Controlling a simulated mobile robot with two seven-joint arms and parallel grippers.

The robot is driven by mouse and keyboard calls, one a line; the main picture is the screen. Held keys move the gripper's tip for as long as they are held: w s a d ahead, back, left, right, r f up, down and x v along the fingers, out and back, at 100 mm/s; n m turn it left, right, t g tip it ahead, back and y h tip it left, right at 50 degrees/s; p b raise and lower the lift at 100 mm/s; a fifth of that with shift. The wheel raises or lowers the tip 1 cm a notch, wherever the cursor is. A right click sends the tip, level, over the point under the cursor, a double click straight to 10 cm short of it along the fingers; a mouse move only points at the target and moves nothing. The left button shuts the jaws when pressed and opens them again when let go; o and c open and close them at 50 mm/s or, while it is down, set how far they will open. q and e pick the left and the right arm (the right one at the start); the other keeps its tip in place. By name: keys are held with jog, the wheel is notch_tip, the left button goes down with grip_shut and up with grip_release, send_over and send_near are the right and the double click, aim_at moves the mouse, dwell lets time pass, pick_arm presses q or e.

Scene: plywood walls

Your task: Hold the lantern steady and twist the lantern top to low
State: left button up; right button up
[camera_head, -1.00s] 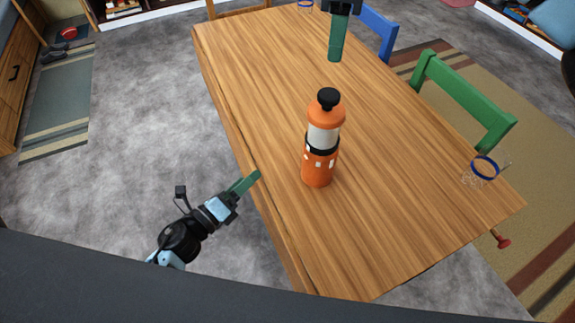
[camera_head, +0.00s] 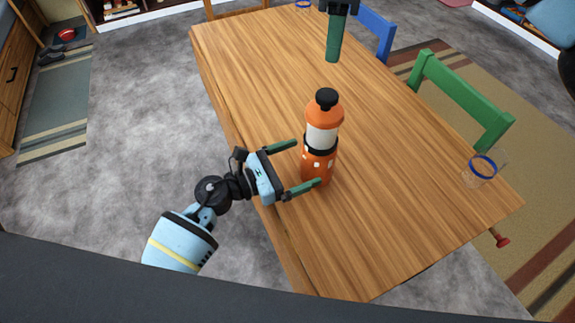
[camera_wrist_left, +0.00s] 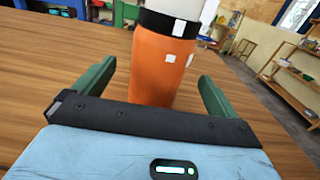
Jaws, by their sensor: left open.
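The orange lantern (camera_head: 318,168) stands upright on the wooden table, with a pale middle section, a dark band and a black knob as its top (camera_head: 327,98). My left gripper (camera_head: 307,163) is open at the lantern's lower body, its green fingers pointing towards it from the left. In the left wrist view the orange body (camera_wrist_left: 160,68) stands between and just beyond the two fingertips (camera_wrist_left: 158,70); contact is not clear. My right gripper (camera_head: 334,40) hangs over the far part of the table, away from the lantern; its jaw opening cannot be made out.
The wooden table (camera_head: 250,60) is mostly bare around the lantern. A clear glass with a blue rim (camera_head: 482,168) stands near the right edge. A green chair (camera_head: 465,95) and a blue chair (camera_head: 377,35) stand along the right side.

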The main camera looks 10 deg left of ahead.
aim_at(317, 157)
pick_arm(q)
jog(key=shift+x, duration=2.6)
jog(key=c, duration=1.4)
pick_arm(e)
jog(key=o, duration=0.5)
jog(key=shift+f, duration=0.15)
jog(key=shift+c, duration=0.2)
jog(key=shift+o, duration=1.3)
jog(key=shift+d+f+y, duration=0.15)
jog(key=shift+f+y, duration=0.15)
jog(key=o, duration=0.5)
jog(key=shift+s+d+f+y, duration=0.1)
jog(key=shift+d+f+y, duration=0.2)
jog(key=shift+d, duration=0.05)
jog(key=shift+c, duration=0.2)
jog(key=shift+o, duration=0.3)
jog(key=shift+d+f+y, duration=0.15)
jog(key=shift+d+y, duration=0.1)
jog(key=shift+y, duration=0.05)
